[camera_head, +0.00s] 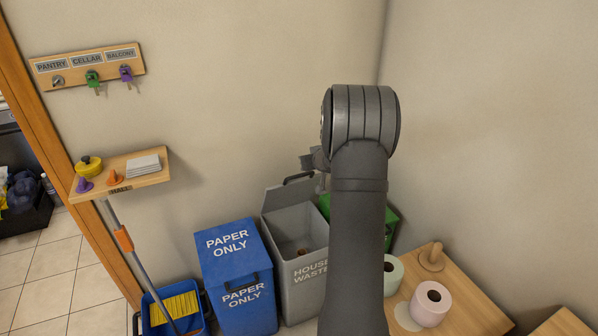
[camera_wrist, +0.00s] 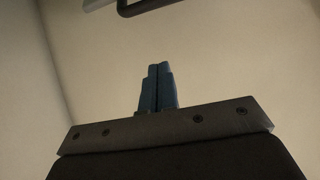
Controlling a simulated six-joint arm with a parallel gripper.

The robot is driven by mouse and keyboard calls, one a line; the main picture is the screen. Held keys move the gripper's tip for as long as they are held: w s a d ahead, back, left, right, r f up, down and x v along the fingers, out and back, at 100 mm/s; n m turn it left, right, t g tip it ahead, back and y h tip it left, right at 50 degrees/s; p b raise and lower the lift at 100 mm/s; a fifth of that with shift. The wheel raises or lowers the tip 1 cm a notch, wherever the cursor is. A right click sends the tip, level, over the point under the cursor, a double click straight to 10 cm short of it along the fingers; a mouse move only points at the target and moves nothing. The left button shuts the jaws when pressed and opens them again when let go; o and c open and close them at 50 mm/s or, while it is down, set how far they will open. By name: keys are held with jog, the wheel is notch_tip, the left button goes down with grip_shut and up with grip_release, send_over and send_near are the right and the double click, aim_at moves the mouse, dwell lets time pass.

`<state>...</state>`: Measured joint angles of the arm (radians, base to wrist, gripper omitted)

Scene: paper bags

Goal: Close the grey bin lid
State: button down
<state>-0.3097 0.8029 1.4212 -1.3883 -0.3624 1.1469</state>
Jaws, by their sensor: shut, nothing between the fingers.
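The grey bin (camera_head: 313,275) stands on the floor at the centre, marked as household waste, with its right part hidden behind my arm. Its lid (camera_head: 285,199) is open and tilted up at the back, with a dark handle (camera_head: 298,178) at its top edge. A small brown item lies inside. My gripper (camera_wrist: 158,68) has its blue fingers together and empty in the wrist view. In the head view it is mostly hidden by my arm, near the raised lid's handle. A dark bar, probably that handle, crosses the top of the wrist view (camera_wrist: 146,9), apart from the fingertips.
A blue paper bin (camera_head: 235,262) stands closed just left of the grey bin. A green bin (camera_head: 391,224) is partly hidden at right. A wooden table (camera_head: 462,312) holds paper rolls. A shelf (camera_head: 130,180) and key rack (camera_head: 88,66) hang on the left wall.

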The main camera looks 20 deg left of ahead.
aim_at(299, 176)
jog(key=shift+n+y, duration=0.3)
jog(key=x, duration=0.3)
jog(key=s+x, duration=0.1)
jog(key=x, duration=0.2)
jog(key=a+x, duration=0.1)
jog(key=x, duration=0.2)
jog(key=shift+s+a+f, duration=0.1)
jog(key=shift+a+f, duration=0.15)
jog(key=shift+f, duration=0.3)
jog(key=shift+s+d+f, duration=0.95)
jog(key=shift+f, duration=0.05)
jog(key=shift+s+d+f, duration=0.1)
